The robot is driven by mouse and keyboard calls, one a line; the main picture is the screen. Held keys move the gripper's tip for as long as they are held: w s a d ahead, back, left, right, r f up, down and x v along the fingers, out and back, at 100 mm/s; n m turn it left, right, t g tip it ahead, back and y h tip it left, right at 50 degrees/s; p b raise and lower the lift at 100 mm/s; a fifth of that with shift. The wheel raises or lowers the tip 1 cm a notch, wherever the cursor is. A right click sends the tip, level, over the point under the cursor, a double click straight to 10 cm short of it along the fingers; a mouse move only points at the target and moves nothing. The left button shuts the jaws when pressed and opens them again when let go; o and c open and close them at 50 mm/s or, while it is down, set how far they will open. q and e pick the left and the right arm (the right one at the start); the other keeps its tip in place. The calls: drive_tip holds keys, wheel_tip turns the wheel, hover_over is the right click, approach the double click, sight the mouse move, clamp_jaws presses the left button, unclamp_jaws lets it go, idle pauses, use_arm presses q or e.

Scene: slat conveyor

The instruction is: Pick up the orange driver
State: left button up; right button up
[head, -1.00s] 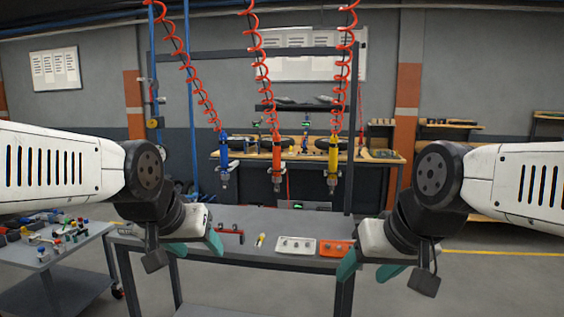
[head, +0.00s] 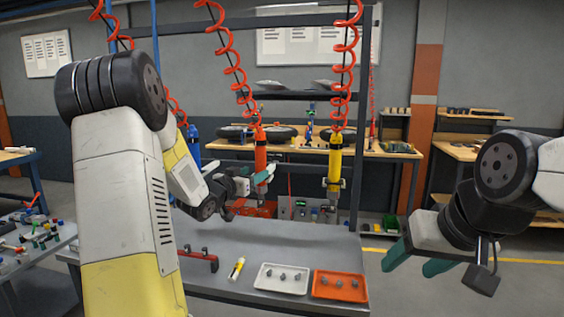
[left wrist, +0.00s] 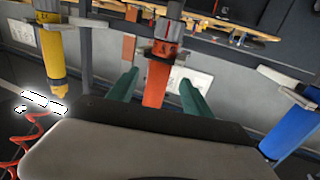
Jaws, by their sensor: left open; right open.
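The orange driver (head: 260,153) hangs upright from a red coiled hose above the grey workbench. My left gripper (head: 262,178) is at its lower part in the head view. In the left wrist view the orange driver (left wrist: 157,82) stands between the two teal fingers of the open left gripper (left wrist: 157,92), with a gap visible on each side. The driver's lower end is partly hidden by my gripper in the head view. My right gripper (head: 416,262) is open and empty, off to the right of the bench.
The yellow driver (head: 335,163) hangs to the right and the blue driver (head: 194,147) to the left, partly hidden by my arm. On the bench (head: 225,251) lie a white tray (head: 262,284), an orange tray (head: 318,293), a small yellow tube (head: 237,269) and a red-and-black rack (head: 202,258).

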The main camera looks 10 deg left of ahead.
sight(265, 164)
use_arm(q)
drive_tip(key=x, duration=0.8)
drive_tip(key=shift+s+d+r, duration=0.1)
drive_tip(key=shift+r, duration=0.25)
drive_tip(key=shift+c, duration=0.2)
drive_tip(key=shift+r, duration=0.1)
clamp_jaws()
